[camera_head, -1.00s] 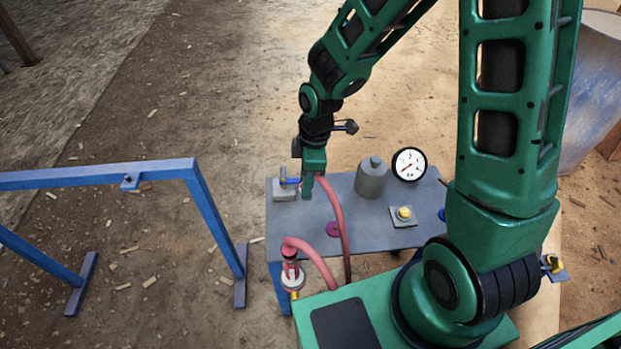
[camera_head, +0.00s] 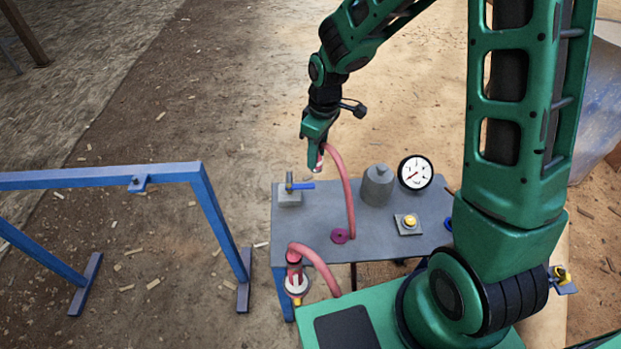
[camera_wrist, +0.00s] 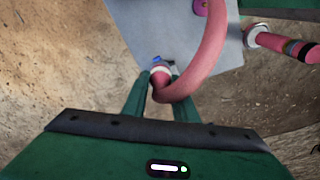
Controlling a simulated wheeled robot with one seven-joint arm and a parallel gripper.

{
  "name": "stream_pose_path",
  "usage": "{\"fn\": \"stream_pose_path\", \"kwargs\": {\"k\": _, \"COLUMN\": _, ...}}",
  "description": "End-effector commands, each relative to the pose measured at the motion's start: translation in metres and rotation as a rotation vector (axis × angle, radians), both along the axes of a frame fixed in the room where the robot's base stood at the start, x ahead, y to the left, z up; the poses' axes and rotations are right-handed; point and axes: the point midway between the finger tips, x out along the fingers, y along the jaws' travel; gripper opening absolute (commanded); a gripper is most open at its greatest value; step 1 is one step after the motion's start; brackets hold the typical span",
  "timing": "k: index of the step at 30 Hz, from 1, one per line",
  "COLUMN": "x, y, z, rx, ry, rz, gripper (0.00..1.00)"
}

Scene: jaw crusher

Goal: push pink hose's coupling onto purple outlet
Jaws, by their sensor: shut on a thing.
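My gripper (camera_head: 317,168) is shut on the end of a pink hose (camera_head: 342,180) and holds it above the table's back left part. The hose's coupling (camera_wrist: 160,74) shows between the fingertips in the wrist view, pale-rimmed and partly hidden by the fingers.
The grey table (camera_head: 318,215) carries a valve block with a blue handle (camera_head: 300,186), a grey canister (camera_head: 377,186), a gauge (camera_head: 415,172) and a yellow button (camera_head: 409,221). A second pink hose end (camera_head: 294,258) stands at the front left. A blue frame (camera_head: 100,178) is at left.

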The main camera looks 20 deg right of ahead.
Motion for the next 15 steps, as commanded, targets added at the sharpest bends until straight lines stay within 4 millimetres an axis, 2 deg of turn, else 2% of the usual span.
{"fn": "stream_pose_path", "kwargs": {"k": 1, "x": 0.016, "y": -0.009, "z": 0.008, "rx": -0.002, "ry": -0.004, "rz": -0.094, "gripper": 0.06}}
{"fn": "stream_pose_path", "kwargs": {"k": 6, "x": 0.059, "y": -0.041, "z": 0.033, "rx": -0.008, "ry": -0.006, "rz": -0.429, "gripper": 0.06}}
{"fn": "stream_pose_path", "kwargs": {"k": 12, "x": 0.1, "y": -0.079, "z": 0.064, "rx": -0.005, "ry": -0.016, "rz": -0.797, "gripper": 0.06}}
{"fn": "stream_pose_path", "kwargs": {"k": 15, "x": 0.114, "y": -0.094, "z": 0.078, "rx": -0.002, "ry": -0.021, "rz": -0.939, "gripper": 0.06}}
